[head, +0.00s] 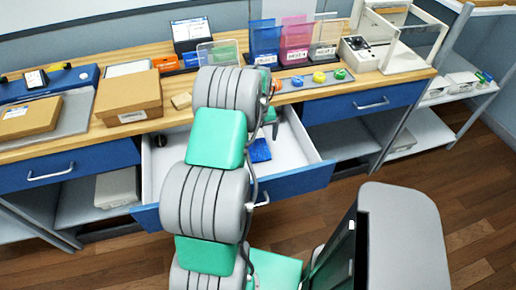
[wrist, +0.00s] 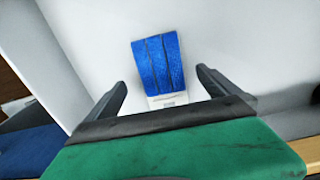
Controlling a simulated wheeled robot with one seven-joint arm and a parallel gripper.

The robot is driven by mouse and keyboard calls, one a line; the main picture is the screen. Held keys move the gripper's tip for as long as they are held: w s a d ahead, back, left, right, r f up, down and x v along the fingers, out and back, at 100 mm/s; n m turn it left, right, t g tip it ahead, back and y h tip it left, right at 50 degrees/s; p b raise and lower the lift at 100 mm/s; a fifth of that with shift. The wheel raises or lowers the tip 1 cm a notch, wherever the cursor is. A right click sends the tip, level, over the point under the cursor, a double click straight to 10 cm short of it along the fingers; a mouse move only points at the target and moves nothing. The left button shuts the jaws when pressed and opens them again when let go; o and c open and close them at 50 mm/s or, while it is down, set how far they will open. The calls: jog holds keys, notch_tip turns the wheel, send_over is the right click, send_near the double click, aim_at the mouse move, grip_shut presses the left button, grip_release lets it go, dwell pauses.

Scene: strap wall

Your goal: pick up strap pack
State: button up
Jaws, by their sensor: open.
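The strap pack (wrist: 157,65) is a bundle of blue straps with a small white label at its near end. In the wrist view it lies on the white floor of the drawer, ahead of my gripper and between the lines of its fingers. My gripper (wrist: 163,90) is open and empty, with a dark finger on each side. The pack also shows in the head view as a blue patch (head: 260,150) inside the open drawer (head: 296,155), just right of my arm. My arm hides part of the drawer in the head view, and my fingertips are hard to make out there.
The drawer's white walls surround the pack. A closed blue drawer (head: 362,102) is at right.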

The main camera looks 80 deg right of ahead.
aim_at(258, 147)
notch_tip(258, 147, down, 5)
jog(key=shift+w+r+p, duration=0.1)
jog(key=shift+r+p, duration=0.05)
jog(key=shift+p, duration=0.35)
jog(key=c, duration=1.4)
